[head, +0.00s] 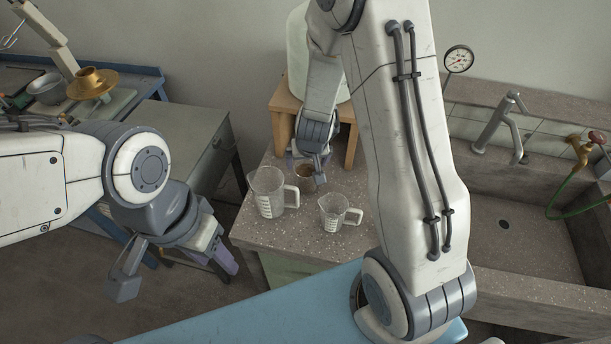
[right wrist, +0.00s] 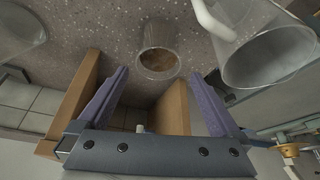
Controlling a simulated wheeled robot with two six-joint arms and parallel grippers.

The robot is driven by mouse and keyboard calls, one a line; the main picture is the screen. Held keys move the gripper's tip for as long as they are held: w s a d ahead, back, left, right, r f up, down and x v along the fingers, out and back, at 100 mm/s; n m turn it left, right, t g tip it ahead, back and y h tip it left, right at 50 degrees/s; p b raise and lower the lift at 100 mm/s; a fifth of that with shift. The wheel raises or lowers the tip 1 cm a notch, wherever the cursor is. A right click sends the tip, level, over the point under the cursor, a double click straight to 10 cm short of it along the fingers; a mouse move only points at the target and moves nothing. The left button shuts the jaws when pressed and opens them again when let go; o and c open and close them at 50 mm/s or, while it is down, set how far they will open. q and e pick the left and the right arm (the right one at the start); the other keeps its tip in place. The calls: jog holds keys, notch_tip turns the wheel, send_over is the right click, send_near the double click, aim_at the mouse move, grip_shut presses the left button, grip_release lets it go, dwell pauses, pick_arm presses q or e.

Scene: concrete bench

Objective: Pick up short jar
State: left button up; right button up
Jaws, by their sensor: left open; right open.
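The short jar (right wrist: 158,50) is a small clear jar with brown contents, seen in the right wrist view just beyond and between the fingertips. In the head view the jar (head: 304,171) stands on the speckled bench, partly hidden by my right gripper. My right gripper (head: 307,168) is open and empty, close to the jar; I cannot tell whether it touches it. Its purple-lined fingers (right wrist: 162,76) spread wide in the right wrist view. My left gripper (head: 175,272) is open and empty, low on the left, away from the bench top.
A large measuring jug (head: 268,196) and a smaller one (head: 333,211) stand in front of the jar on the bench (head: 300,238). A wooden stand (head: 283,103) bearing a pale container (head: 298,50) is right behind it. A sink (head: 515,225) is to the right.

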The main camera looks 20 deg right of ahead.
jog(key=b, duration=0.2)
send_near(306, 172)
jog(key=shift+s+a+f, duration=0.1)
jog(key=shift+a+f, duration=0.1)
jog(key=shift+f, duration=0.35)
jog(key=shift+s+a+f, duration=0.1)
jog(key=shift+a+f, duration=0.05)
jog(key=shift+f, duration=0.4)
jog(key=shift+x, duration=2.7)
jog(key=shift+w+d+r, duration=0.1)
jog(key=shift+w+d, duration=0.05)
jog(key=c, duration=1.3)
jog(key=shift+o, duration=0.2)
